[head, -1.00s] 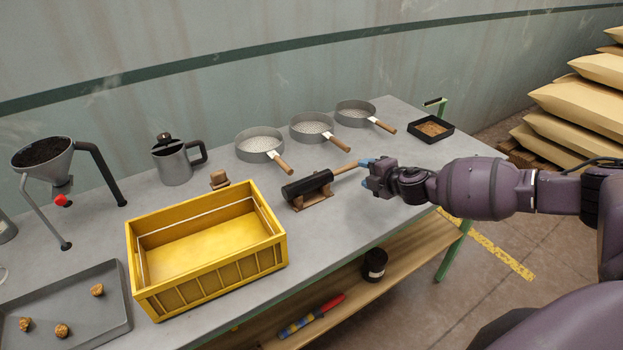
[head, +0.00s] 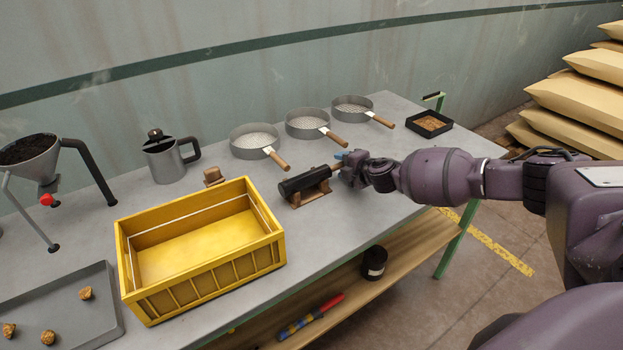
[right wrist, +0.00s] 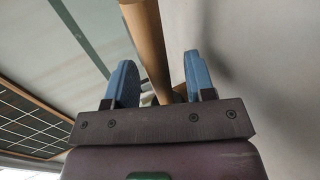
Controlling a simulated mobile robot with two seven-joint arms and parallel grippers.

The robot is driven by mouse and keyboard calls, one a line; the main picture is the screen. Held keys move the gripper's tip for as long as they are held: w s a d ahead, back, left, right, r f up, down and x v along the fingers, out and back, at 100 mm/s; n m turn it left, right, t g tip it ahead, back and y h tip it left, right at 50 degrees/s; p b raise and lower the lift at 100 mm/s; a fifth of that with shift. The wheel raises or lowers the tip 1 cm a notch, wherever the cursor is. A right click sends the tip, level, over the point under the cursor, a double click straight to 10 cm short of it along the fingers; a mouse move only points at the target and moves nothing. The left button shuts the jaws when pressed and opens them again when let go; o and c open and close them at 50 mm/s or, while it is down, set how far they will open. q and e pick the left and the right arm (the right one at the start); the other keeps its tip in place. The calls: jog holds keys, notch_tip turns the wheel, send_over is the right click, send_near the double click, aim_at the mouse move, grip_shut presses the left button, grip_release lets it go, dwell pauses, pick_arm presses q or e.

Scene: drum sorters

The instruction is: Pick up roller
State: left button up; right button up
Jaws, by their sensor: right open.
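The roller (head: 303,181) has a black cylinder and a wooden handle, and rests on a small wooden cradle (head: 311,197) on the grey table. Its handle points right, toward my right gripper (head: 343,160). In the right wrist view the wooden handle (right wrist: 147,38) runs between the two blue fingers of my right gripper (right wrist: 160,68). The fingers are open, with a gap on each side of the handle. The handle's far end is hidden by the gripper in the head view. My left gripper is not in view.
A yellow crate (head: 205,288) stands left of the roller. Several sieves with wooden handles, one of them here (head: 306,123), stand behind it. A black tray (head: 429,123) lies at the back right. A dark jar (head: 374,264) stands on the lower shelf.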

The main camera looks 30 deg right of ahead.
jog(key=shift+c, duration=0.7)
grip_shut()
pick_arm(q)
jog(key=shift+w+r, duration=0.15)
pick_arm(e)
jog(key=shift+r, duration=0.15)
